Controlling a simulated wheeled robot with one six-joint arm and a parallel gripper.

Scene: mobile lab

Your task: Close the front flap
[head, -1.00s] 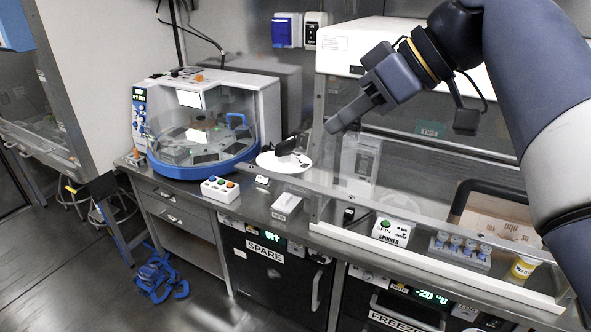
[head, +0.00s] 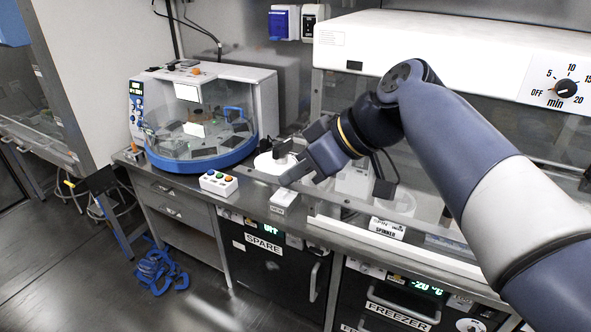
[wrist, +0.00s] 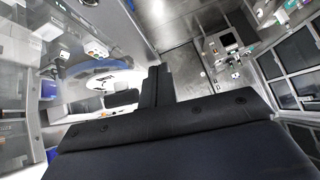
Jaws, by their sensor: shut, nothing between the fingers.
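The clear front flap (head: 345,201) of the white-topped cabinet (head: 440,45) shows as a see-through sheet with a pale lower edge, partly hidden behind my arm. It seems to stand out over the counter, but its exact angle is hard to tell. My gripper (head: 285,181) is shut and empty, at the left end of the flap's edge, above the counter and near a white round plate (head: 266,163). I cannot tell whether it touches the flap. In the wrist view my gripper (wrist: 158,85) points away over the counter and floor; no flap is clear there.
A carousel machine (head: 262,100) with a clear dome and blue rim stands to the left. A button box (head: 219,183) and a small white block (head: 283,196) lie near the counter's front edge. A spinner box (head: 388,227) sits right. Blue straps (head: 155,268) lie on the floor.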

